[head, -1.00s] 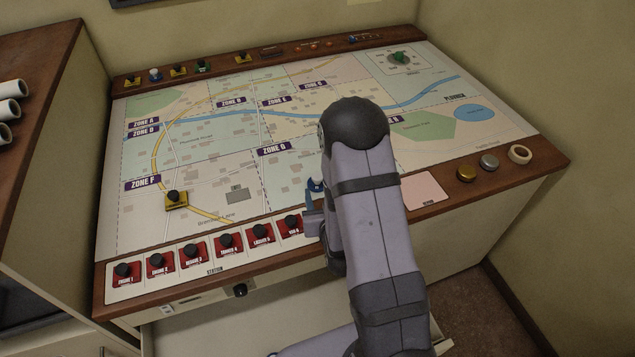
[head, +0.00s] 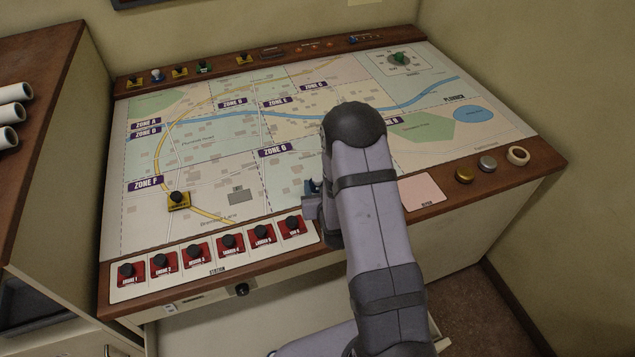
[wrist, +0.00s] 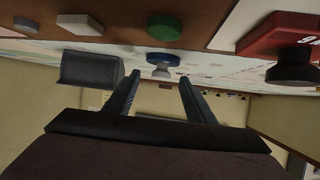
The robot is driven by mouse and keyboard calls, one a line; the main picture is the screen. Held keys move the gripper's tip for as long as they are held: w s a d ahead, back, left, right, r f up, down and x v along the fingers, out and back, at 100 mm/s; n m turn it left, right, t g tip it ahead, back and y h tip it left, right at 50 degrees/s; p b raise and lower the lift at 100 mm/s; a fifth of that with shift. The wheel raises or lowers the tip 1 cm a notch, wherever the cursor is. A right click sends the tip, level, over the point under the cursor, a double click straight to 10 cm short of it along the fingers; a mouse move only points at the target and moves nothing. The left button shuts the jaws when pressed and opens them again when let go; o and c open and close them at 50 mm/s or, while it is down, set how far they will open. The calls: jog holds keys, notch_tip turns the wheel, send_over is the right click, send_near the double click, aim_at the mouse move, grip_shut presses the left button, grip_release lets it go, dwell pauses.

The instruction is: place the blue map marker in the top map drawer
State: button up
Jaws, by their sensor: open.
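In the wrist view, which is upside down, a blue map marker (wrist: 163,60) with a pale knob stands between and just beyond my gripper's two fingertips. My gripper (wrist: 157,78) is open, with a clear gap between its fingers. In the head view, a little blue shows beside my gripper (head: 311,205) at the map's front edge; my arm hides most of this spot. An open drawer (head: 215,333) extends under the console front, its pale inside partly hidden by my arm.
Red station markers with black knobs (head: 230,243) stand in a row left of my gripper. A green disc (wrist: 163,27) and a white block (wrist: 80,23) are near the blue marker. A yellow marker (head: 178,200) stands on the map. A tape roll (head: 518,156) lies right.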

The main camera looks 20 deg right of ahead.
aim_at(318, 179)
jog(key=p+x, duration=0.2)
jog(key=x, duration=0.1)
jog(key=shift+w, duration=0.25)
jog(key=shift+w+d+f, duration=0.1)
jog(key=shift+w+f, duration=0.25)
jog(key=shift+w, duration=0.25)
jog(key=shift+c, duration=0.3)
grip_shut()
jog(key=shift+r, duration=0.1)
jog(key=shift+r+b, duration=1.25)
jog(key=shift+r, duration=3.65)
